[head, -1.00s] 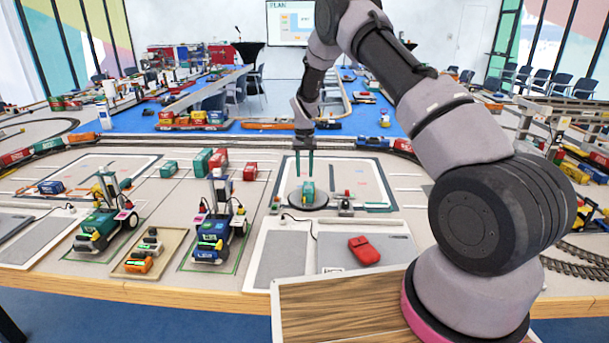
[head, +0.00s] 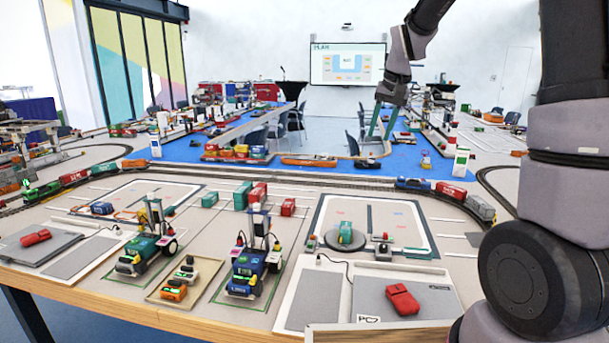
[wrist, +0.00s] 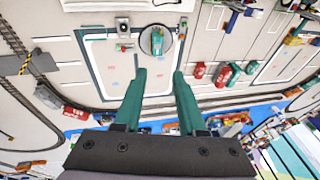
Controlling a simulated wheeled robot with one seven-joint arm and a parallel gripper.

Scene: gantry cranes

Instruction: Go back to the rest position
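My gripper (head: 382,124) is raised above the far side of the table in the head view, with its two green fingers apart and nothing between them. It also shows in the wrist view (wrist: 160,80), where the fingers point toward the marked loading area. A green block (head: 345,232) sits on a round grey disc (head: 334,242) inside the outlined area. The same block (wrist: 157,42) is in the wrist view, clear of the fingertips.
Two small cranes, one green (head: 147,250) and one blue (head: 250,268), stand at the front left. A red object (head: 402,299) lies on a grey pad at the front. A train track with wagons (head: 433,188) runs behind. Red and green containers (head: 258,193) stand mid-table.

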